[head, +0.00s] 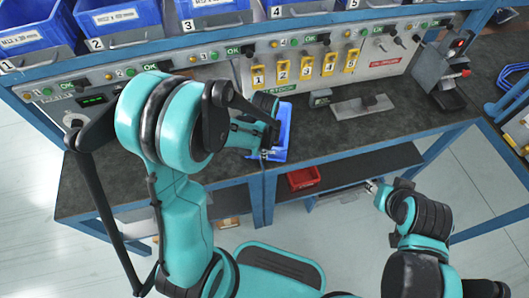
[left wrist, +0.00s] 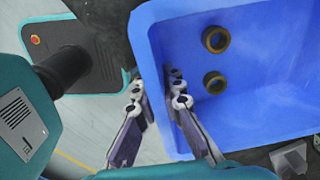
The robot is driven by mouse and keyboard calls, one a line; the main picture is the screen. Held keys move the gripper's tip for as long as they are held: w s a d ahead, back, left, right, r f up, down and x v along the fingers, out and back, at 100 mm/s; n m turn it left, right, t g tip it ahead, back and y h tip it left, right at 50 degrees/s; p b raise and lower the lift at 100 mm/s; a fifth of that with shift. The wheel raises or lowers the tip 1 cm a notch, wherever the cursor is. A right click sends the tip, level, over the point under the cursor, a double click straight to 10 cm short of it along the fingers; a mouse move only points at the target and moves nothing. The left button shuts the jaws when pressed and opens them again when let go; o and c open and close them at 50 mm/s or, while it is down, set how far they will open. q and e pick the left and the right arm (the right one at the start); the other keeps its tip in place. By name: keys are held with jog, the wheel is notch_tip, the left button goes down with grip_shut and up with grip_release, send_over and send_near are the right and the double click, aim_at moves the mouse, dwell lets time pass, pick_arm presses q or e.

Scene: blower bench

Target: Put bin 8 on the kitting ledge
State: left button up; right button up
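A blue bin (head: 284,128) is at the front edge of the dark bench, below the yellow numbered tags. I cannot read its number, and I cannot tell whether it rests on the bench or is just above it. In the left wrist view the bin (left wrist: 250,120) is open towards the camera, with two brass-coloured rings (left wrist: 215,61) inside. My left gripper (head: 266,152) has one finger outside and one inside the bin's wall, seemingly closed on it; the fingers (left wrist: 158,95) show close up. My right gripper (head: 373,187) is low, in front of the bench, too small to read. No kitting ledge label is legible.
Blue bins (head: 120,18) line the raised shelf at the back. Below it is a panel with yellow tags (head: 306,67). A grey plate (head: 362,107) lies right of the bin, and a dark device (head: 447,75) stands farther right. A red bin (head: 303,178) sits on the lower shelf.

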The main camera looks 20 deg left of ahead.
pick_arm(q)
jog(key=o, duration=0.4)
jog(key=shift+o, duration=0.2)
jog(key=shift+r+p, duration=0.4)
jog(key=shift+r, duration=0.05)
notch_tip(320, 180, up, 11)
jog(key=p, duration=0.4)
jog(key=shift+s+r, duration=0.15)
jog(key=shift+r, duration=0.05)
jog(key=s+a+r+n+t, duration=0.1)
jog(key=s+r+n+t, duration=0.6)
jog(key=n, duration=0.8)
jog(key=shift+s+r+n, duration=0.3)
jog(key=shift+s+r, duration=1)
jog(key=shift+s, duration=0.1)
jog(key=shift+a, duration=0.1)
